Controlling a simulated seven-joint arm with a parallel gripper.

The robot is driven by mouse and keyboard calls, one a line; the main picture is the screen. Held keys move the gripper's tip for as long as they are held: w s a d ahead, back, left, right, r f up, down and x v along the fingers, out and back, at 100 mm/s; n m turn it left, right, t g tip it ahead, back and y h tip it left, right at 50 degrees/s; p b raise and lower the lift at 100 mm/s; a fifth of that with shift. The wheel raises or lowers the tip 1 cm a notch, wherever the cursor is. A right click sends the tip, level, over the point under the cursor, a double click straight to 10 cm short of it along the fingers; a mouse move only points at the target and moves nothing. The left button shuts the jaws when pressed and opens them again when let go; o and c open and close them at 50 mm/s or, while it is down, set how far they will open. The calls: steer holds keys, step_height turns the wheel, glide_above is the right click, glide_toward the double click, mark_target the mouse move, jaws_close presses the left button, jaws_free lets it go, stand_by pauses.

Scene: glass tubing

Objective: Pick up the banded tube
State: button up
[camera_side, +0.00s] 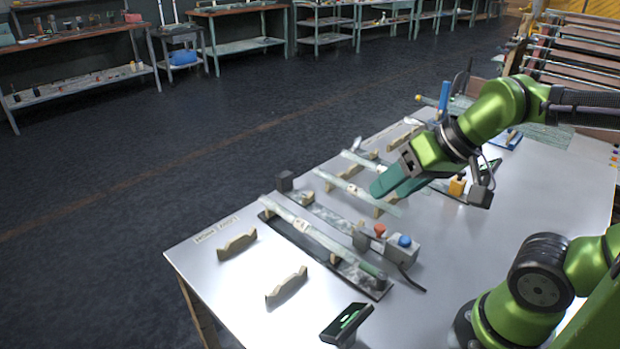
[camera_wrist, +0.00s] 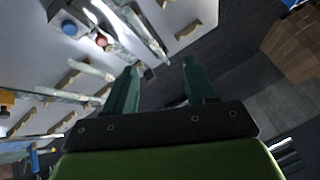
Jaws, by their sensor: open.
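Several pale glass tubes lie on wooden cradles on the table. The nearest tube (camera_side: 322,238) lies along a dark fixture and has a dark green end. A middle tube (camera_side: 356,191) and a farther tube (camera_side: 362,161) lie behind it, with small pale marks; I cannot tell for certain which is the banded one. My gripper (camera_side: 384,190) is above the table near the middle tube, its green fingers pointing down-left. In the wrist view my gripper (camera_wrist: 161,66) is open and empty, with tubes (camera_wrist: 90,69) to the left of its fingers.
A control box with a blue button (camera_side: 404,241) and a red button (camera_side: 380,230) stands by the fixture. Empty wooden cradles (camera_side: 287,285) sit at the front left. A dark stand (camera_side: 346,323) is at the front edge.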

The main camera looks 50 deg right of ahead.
steer(key=w+a+f+n+g, duration=0.2)
steer(key=w+g, duration=0.2)
steer(key=w, duration=0.6)
steer(key=n+g+h, duration=0.2)
steer(key=g+h, duration=0.1)
steer(key=h, duration=0.1)
glide_above(302, 222)
steer(key=a, duration=0.3)
steer(key=shift+f, duration=1.5)
steer(key=d+f, duration=0.1)
steer(key=f, duration=0.4)
steer(key=d+f, duration=0.1)
steer(key=f, duration=1)
steer(key=shift+d, duration=0.4)
jaws_close()
